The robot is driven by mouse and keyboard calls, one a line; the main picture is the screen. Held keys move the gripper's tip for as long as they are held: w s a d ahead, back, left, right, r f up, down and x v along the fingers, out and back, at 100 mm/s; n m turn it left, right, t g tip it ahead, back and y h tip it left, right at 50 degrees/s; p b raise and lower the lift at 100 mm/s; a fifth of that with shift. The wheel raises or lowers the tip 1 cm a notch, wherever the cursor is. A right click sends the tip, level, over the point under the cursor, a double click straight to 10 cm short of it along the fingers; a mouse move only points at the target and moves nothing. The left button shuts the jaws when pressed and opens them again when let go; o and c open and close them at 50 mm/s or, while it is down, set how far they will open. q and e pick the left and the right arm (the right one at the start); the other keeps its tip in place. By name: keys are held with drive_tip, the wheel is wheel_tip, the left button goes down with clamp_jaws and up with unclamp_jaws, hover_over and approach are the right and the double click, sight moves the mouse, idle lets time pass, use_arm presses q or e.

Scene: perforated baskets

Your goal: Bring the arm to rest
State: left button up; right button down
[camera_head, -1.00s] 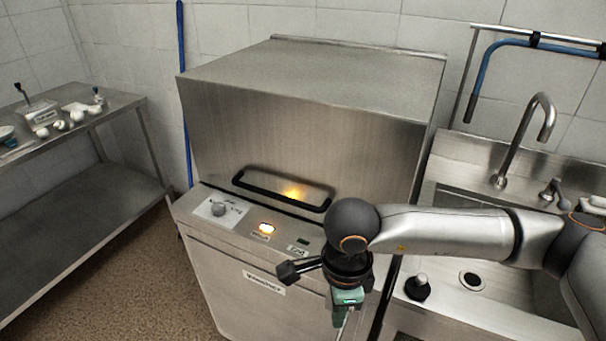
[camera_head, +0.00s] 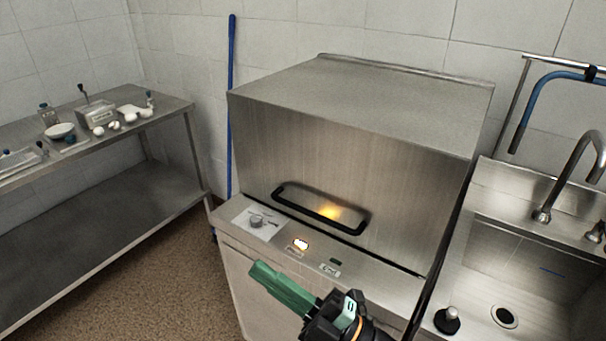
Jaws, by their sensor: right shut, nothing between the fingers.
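My right gripper (camera_head: 262,272) shows at the bottom centre of the head view, in front of the front panel of a steel dishwasher (camera_head: 370,145). Its green fingers are together, point to the left and hold nothing. The black wrist behind them runs off the bottom edge, and the rest of the right arm is out of view. My left gripper is not in view.
The dishwasher hood is down, with a black handle (camera_head: 320,212) and a lit display (camera_head: 300,244). A steel table (camera_head: 160,110) with small items stands at left. A sink (camera_head: 520,262) with a tap (camera_head: 570,170) is at right. Bare floor (camera_head: 180,285) lies between table and dishwasher.

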drive_tip(key=w+d+f+m+t+h, duration=0.4)
drive_tip(key=d+f+m+t+h, duration=0.2)
drive_tip(key=d+f+m+h, duration=0.45)
drive_tip(key=s+d+f+m+g+h, duration=0.3)
drive_tip(key=s+d+f+m, duration=0.2)
drive_tip(key=f, duration=0.6)
drive_tip(key=s+d+f+m+g+h+p, duration=0.1)
drive_tip(key=s+d+f+m+g+h, duration=0.3)
drive_tip(key=f, duration=0.8)
drive_tip(key=s+d+m, duration=0.2)
drive_tip(key=s+m, duration=0.2)
drive_tip(key=s, duration=0.1)
drive_tip(key=shift+p, duration=0.3)
